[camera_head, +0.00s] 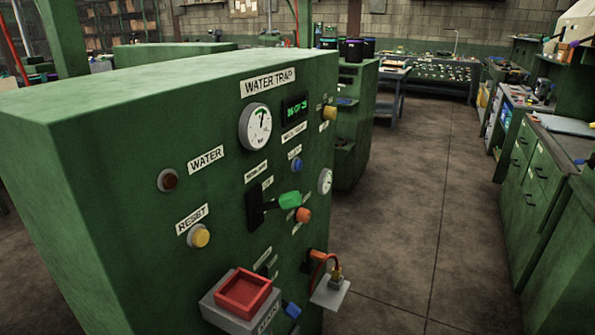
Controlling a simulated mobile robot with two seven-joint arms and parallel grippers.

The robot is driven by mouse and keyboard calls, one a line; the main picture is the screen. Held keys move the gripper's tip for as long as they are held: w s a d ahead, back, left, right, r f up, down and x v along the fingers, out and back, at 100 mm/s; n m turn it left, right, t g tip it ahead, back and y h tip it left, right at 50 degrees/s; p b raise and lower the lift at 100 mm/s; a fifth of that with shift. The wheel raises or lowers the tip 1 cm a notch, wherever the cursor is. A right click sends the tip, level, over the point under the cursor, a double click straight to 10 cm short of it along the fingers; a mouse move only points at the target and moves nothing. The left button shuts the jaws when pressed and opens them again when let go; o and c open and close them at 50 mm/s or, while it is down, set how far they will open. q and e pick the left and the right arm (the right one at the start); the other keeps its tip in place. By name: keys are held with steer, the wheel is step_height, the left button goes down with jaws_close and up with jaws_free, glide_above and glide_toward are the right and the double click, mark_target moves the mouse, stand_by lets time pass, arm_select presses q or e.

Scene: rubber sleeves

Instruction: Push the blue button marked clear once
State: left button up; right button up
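A green cabinet (110,190) headed WATER TRAP (269,82) fills the left half of the view, its panel seen at a slant. A small round blue button (296,165) sits on the panel, right of centre. A small label (294,153) is just above it, too small to read surely. A second blue part (291,309) shows low on the panel, beside the red square MAIN part (243,292). Neither of my grippers is in view, and nothing touches the blue button.
Near the button are a green-handled lever (289,200), an orange knob (303,215), a small gauge (325,181) and a larger gauge (255,127). A yellow RESET button (199,236) is at left. An orange cable plug (334,275) juts out below. The floor (420,220) at right is clear.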

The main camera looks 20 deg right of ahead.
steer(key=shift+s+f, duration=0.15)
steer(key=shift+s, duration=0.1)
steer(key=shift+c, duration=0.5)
